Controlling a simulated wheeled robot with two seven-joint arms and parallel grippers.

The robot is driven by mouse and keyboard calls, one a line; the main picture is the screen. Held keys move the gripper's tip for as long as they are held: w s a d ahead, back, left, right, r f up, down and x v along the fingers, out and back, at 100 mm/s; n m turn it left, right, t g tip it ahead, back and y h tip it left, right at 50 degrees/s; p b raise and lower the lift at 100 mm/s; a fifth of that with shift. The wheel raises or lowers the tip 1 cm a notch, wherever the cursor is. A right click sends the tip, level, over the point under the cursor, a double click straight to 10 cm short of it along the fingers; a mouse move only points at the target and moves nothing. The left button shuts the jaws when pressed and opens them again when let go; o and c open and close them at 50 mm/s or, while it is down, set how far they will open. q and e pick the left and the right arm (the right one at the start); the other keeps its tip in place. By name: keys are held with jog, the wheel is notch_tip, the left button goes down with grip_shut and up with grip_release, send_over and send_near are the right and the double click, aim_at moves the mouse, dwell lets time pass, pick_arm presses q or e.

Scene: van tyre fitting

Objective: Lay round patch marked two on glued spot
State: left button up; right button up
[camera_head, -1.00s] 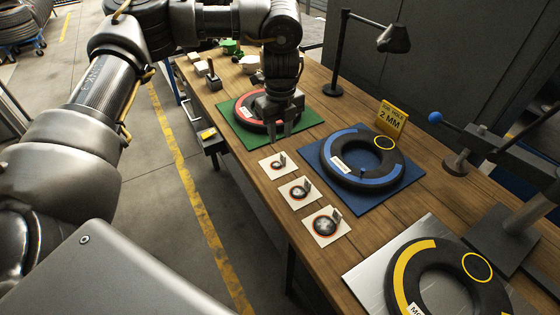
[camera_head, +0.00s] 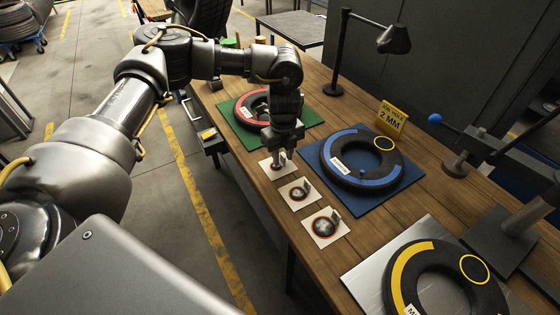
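Three round patches on pale square cards lie in a row on the wooden bench: the far small patch (camera_head: 271,165), the middle patch (camera_head: 299,193) and the near, largest patch (camera_head: 325,226). Each has a small upright tab. Their markings are too small to read. My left gripper (camera_head: 281,158) points down at the far patch, its fingertips beside or around that tab; whether they are shut on it cannot be told. Yellow rings mark spots on the blue-banded tyre (camera_head: 362,177) and the yellow-banded tyre (camera_head: 413,270). My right gripper is out of view.
The red-banded tyre (camera_head: 246,112) lies on a green mat (camera_head: 237,134), partly behind my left arm. A yellow "2 MM" sign (camera_head: 392,117) stands behind the blue mat (camera_head: 323,175). A black lamp (camera_head: 394,39) and a blue-knobbed lever tool (camera_head: 436,118) rise at the bench's far side.

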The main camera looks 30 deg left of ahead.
pick_arm(q)
grip_shut()
dwell(0.4)
